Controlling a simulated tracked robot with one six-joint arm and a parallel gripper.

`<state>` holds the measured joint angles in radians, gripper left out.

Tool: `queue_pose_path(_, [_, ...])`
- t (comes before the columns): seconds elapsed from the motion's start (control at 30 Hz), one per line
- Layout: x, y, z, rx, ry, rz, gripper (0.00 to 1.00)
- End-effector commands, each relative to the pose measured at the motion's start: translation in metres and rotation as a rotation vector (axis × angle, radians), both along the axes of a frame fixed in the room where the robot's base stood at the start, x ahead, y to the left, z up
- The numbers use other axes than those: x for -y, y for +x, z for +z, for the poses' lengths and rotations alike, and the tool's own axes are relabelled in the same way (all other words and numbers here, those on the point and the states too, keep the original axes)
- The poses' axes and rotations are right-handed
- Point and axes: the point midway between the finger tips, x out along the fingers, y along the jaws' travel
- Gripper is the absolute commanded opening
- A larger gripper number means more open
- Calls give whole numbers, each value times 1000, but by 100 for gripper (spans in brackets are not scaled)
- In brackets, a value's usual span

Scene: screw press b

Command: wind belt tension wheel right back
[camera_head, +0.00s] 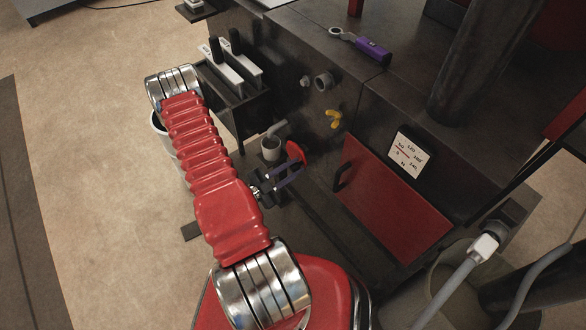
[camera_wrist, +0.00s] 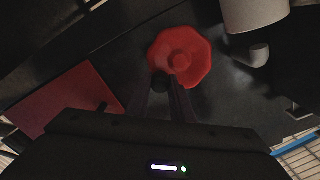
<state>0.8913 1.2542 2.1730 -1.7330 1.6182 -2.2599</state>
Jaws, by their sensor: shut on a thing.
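The belt tension wheel appears to be the red hand wheel (camera_head: 296,152) on the dark front of the machine. In the wrist view the red wheel (camera_wrist: 181,57) is an eight-sided disc with a raised hub, and a small dark round knob (camera_wrist: 160,83) sits at its lower edge. My gripper (camera_head: 294,171) is at the wheel's near side. In the wrist view its fingers (camera_wrist: 169,90) reach up to the lower rim and are shut there, on the wheel at or beside the knob. The fingers hide the exact contact.
A yellow wing knob (camera_head: 335,118) is above. A purple-handled tool (camera_head: 373,49) lies on top. A tool rack (camera_head: 243,103) is at upper left.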

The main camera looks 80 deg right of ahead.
Motion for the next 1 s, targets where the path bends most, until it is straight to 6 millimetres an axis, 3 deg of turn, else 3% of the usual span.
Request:
queue_pose_path(0.47, [2, 2, 1, -10, 10, 4, 0])
queue_pose_path(0.5, [2, 2, 1, -10, 10, 4, 23])
queue_pose_path(0.73, [1, 1, 1, -11, 10, 2, 39])
queue_pose_path(1.0, [0, 1, 1, -11, 10, 1, 39])
